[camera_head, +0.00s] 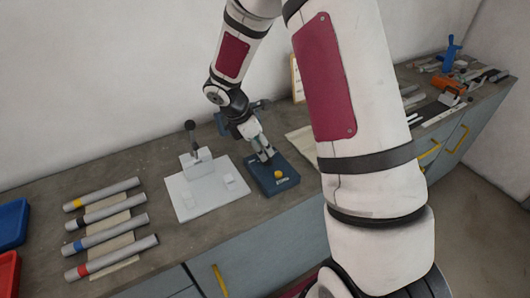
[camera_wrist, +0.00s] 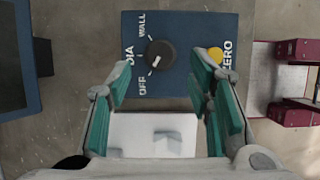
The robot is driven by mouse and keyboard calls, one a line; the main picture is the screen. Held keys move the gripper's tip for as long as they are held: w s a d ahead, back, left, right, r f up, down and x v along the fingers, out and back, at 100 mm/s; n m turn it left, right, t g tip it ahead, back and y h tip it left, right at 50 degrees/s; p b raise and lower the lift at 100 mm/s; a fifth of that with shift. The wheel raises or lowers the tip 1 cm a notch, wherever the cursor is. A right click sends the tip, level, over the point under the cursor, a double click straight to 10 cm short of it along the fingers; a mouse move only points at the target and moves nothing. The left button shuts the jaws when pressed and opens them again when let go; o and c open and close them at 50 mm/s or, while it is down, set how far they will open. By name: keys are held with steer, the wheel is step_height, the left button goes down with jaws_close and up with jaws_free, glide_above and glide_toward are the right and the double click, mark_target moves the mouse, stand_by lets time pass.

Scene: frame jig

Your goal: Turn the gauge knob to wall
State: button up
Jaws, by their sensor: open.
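The gauge is a blue box (camera_head: 284,187) on the bench, with my gripper (camera_head: 264,154) over its back part. In the wrist view its blue face (camera_wrist: 185,20) carries the labels WALL, DIA, OFF and ZERO. The round black knob (camera_wrist: 162,50) has a white mark pointing to the lower left, toward OFF. The fingers of my gripper (camera_wrist: 161,72) are open and empty, one on each side below the knob in the picture. I cannot tell their height above it. A yellow button (camera_wrist: 215,54) sits by ZERO, near the right finger. The knob is hidden in the head view.
A white plate (camera_head: 191,207) with a lever stand (camera_head: 197,163) is left of the gauge. Several grey tubes with coloured bands (camera_head: 112,244) lie farther left, near blue (camera_head: 12,224) and red (camera_head: 8,272) trays. The wall (camera_head: 90,80) is behind. Tools clutter the right bench.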

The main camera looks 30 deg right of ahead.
steer(key=shift+x, duration=2.1)
jaws_close()
